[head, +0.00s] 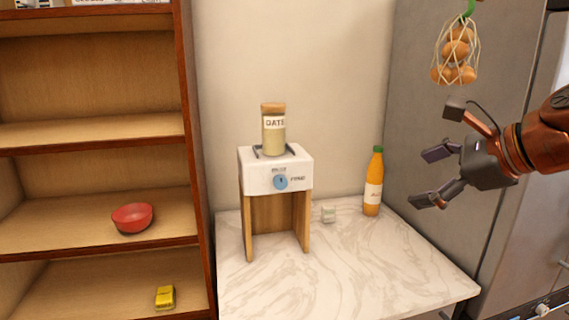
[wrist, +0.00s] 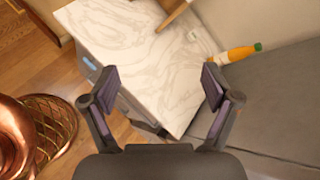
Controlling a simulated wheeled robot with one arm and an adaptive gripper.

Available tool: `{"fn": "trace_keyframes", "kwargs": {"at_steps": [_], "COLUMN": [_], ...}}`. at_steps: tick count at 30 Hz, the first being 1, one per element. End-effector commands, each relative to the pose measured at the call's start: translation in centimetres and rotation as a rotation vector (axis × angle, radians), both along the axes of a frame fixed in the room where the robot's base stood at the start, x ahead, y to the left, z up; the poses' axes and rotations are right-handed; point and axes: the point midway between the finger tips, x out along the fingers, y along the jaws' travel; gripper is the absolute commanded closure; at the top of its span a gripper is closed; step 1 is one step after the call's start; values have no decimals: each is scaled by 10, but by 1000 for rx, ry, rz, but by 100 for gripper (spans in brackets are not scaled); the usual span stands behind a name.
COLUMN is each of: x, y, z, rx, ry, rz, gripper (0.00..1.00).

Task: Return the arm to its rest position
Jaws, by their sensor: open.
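My gripper (head: 432,177) is at the right of the head view, raised above the right end of the marble counter (head: 345,263) and in front of the grey panel. Its fingers are spread apart, and nothing shows between them. In the wrist view my gripper (wrist: 161,92) also appears open, with the counter (wrist: 125,40) beyond the fingers. The orange bottle (head: 373,184) stands upright on the counter, to the left of the gripper and apart from it. In the wrist view the bottle (wrist: 238,54) shows beyond the right finger.
A white dispenser (head: 276,178) on wooden legs stands on the counter with an oats jar (head: 273,132) on top. A small pale cube (head: 328,214) sits beside it. A net of onions (head: 457,55) hangs above my gripper. A shelf at left holds a red bowl (head: 132,217) and yellow item (head: 165,297).

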Motion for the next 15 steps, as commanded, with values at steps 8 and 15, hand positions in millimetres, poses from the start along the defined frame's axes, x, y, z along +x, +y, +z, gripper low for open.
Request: {"fn": "trace_keyframes", "kwargs": {"at_steps": [8,15], "x": [-60,-151], "y": [72,86], "z": [-146,-253], "rx": [-459,-794], "ry": [110,160], "rz": [542,1142], "gripper": [13,13]}}
